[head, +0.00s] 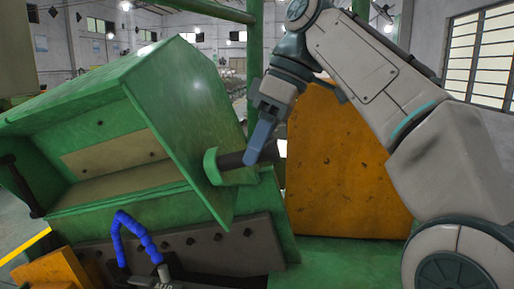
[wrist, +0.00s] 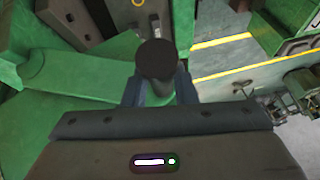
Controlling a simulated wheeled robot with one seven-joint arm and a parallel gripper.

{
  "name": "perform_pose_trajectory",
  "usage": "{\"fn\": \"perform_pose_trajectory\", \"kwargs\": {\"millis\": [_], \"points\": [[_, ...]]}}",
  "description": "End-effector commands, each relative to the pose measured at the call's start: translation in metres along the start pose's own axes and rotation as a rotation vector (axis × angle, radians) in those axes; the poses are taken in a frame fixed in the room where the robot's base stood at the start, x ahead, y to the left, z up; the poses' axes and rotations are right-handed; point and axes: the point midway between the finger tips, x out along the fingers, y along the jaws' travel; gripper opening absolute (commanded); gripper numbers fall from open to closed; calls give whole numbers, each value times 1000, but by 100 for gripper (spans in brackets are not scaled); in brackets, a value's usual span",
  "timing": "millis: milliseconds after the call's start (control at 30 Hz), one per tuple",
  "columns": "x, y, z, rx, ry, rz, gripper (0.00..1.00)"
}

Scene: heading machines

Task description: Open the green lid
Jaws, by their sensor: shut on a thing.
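The green lid (head: 185,110) is a large box-shaped cover, tilted up, in the head view. A dark cylindrical handle (head: 232,161) sticks out from its right side through a green collar. My gripper (head: 262,143) is at this handle, its blue-grey fingers on either side of it. In the wrist view my gripper (wrist: 157,92) is shut on the dark handle (wrist: 156,60), whose round end faces the camera. Green surfaces of the machine show around it. The far finger is partly hidden in the head view.
An orange panel (head: 345,165) stands right behind my gripper. A blue segmented hose (head: 135,235) rises at the machine's front, below the lid. A green post (head: 255,50) stands behind the lid. Floor with yellow lines (wrist: 225,68) shows at the right of the wrist view.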

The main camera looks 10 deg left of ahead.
Motion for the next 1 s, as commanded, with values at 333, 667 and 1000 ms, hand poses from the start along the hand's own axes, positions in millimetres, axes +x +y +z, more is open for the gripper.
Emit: {"fn": "perform_pose_trajectory", "kwargs": {"millis": [333,667,1000], "points": [[1,4,2,8,-2,4,47],[1,1,0,1,-2,1,47],[2,0,2,-3,-2,7,47]]}}
